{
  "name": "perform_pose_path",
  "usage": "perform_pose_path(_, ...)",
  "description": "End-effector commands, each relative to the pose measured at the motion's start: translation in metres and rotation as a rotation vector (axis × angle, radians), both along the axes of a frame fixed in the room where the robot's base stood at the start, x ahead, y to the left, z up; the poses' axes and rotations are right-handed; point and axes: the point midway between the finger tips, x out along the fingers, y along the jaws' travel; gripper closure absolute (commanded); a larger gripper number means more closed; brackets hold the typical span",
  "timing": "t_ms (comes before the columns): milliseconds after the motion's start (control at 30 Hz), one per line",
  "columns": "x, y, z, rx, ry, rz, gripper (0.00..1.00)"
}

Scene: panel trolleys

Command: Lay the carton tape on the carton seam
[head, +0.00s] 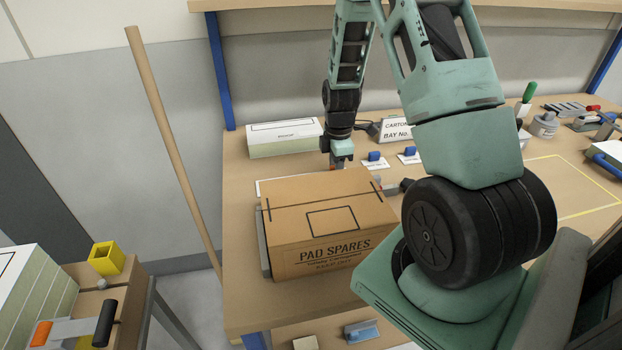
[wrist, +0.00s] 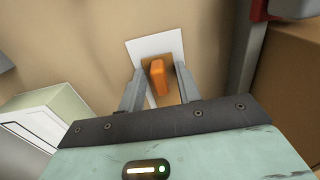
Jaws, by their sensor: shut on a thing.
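The carton (head: 335,248), a brown box marked PAD SPARES, stands on the bench with its top closed; a seam line runs across the top. A brown side of it shows at the right of the wrist view (wrist: 292,85). My gripper (wrist: 160,88) points down behind the carton, near its far edge, in the head view (head: 338,164). It is shut on an orange block (wrist: 157,76) with a brown piece at its base, which looks like the carton tape. A white card (wrist: 143,48) lies under it. Whether the tape touches the card is unclear.
Two blue-handled pieces (head: 375,156) on white cards lie right of my gripper. A long white-and-green box (head: 284,137) stands at the back left. A grey post with a red part (wrist: 258,20) is close to the right finger.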

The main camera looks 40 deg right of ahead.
Motion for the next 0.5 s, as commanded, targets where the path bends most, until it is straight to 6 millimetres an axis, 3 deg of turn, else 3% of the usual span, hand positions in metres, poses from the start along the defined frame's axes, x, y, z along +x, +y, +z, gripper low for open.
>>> perform_pose_path(500, 0.0, 0.0, 0.016, 0.0, 0.0, 0.001, 0.9)
